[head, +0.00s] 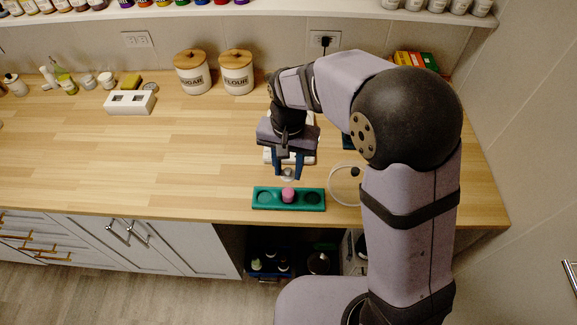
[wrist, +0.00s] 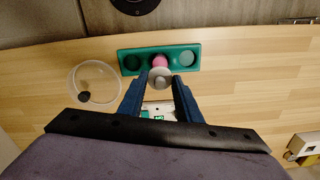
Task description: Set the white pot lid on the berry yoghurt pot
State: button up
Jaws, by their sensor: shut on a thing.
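My gripper (head: 288,176) is shut on the white pot lid (wrist: 159,80), a small pale disc between the blue fingertips. The lid also shows in the head view (head: 288,173), held above the counter. The berry yoghurt pot (head: 288,194) is pink and stands upright in the middle well of a green holder (head: 270,206). In the wrist view the pot (wrist: 160,60) shows just beyond the lid, which overlaps its near side in the picture. The exact height gap between lid and pot cannot be told.
The holder's left and right wells look empty. A white item (wrist: 157,108) lies beneath my gripper. Sugar (head: 193,78) and flour (head: 237,77) canisters stand at the back. The left counter is largely clear.

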jog(key=shift+f, duration=0.2)
notch_tip(320, 180, down, 4)
jog(key=b, duration=0.4)
jog(key=shift+f, duration=0.1)
jog(key=shift+f+b, duration=0.5)
jog(key=shift+f, duration=0.4)
jog(key=shift+p, duration=0.45)
dwell(1.2)
jog(key=shift+f, duration=0.45)
dwell(0.8)
jog(key=o, duration=1.6)
jog(key=shift+c, duration=0.2)
jog(key=shift+r, duration=0.1)
